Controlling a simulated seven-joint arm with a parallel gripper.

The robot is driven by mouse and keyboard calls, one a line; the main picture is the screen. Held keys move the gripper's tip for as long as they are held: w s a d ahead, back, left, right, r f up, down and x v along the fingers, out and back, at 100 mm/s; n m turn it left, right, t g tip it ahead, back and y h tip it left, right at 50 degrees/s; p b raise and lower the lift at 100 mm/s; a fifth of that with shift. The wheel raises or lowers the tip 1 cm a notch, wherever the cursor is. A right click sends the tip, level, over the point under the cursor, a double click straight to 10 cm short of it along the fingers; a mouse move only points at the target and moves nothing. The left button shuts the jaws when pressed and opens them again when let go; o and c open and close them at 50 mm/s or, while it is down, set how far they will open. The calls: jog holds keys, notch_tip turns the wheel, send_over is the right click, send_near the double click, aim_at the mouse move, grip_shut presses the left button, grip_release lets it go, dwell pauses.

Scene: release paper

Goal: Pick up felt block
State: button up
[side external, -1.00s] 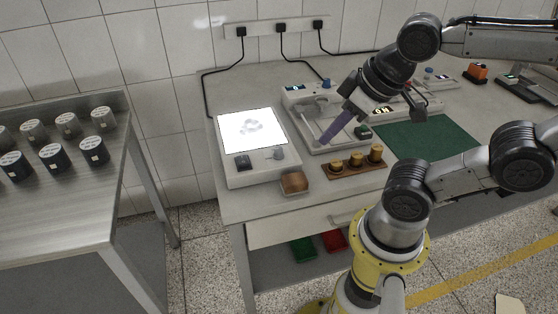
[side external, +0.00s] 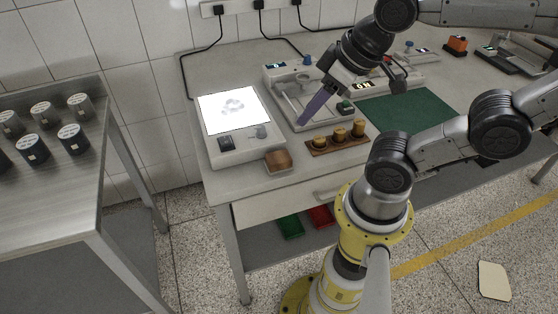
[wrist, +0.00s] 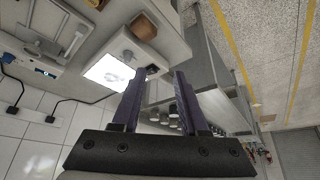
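A small brown block (side external: 278,160) sits on the bench at the front right corner of the light box; I take it to be the felt block, though its material is hard to tell. It also shows in the wrist view (wrist: 143,27), near the top, beyond the fingertips. My gripper (side external: 301,122), with long purple fingers, hangs tilted over the frame device behind and right of the block, apart from it. In the wrist view my gripper (wrist: 158,84) has its two fingers apart with nothing between them.
The lit light box (side external: 205,150) stands left of the block. A wooden holder (side external: 322,151) with several brass pieces is close on its right. A green mat (side external: 410,111) lies farther right. A steel side table (side external: 75,195) with several jars stands left, across a gap.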

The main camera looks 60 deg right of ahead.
jog(key=o, duration=0.8)
jog(key=m+g, duration=0.6)
jog(key=m, duration=0.3)
send_over(278, 156)
notch_tip(278, 156, down, 7)
jog(key=f, duration=0.8)
jog(key=shift+s+d+f, duration=0.1)
jog(key=shift+d+f, duration=0.1)
jog(key=shift+d, duration=0.1)
jog(key=shift+a+f, duration=0.15)
jog(key=shift+f, duration=1.25)
jog(key=shift+a+f, duration=0.15)
jog(key=shift+f, duration=1.2)
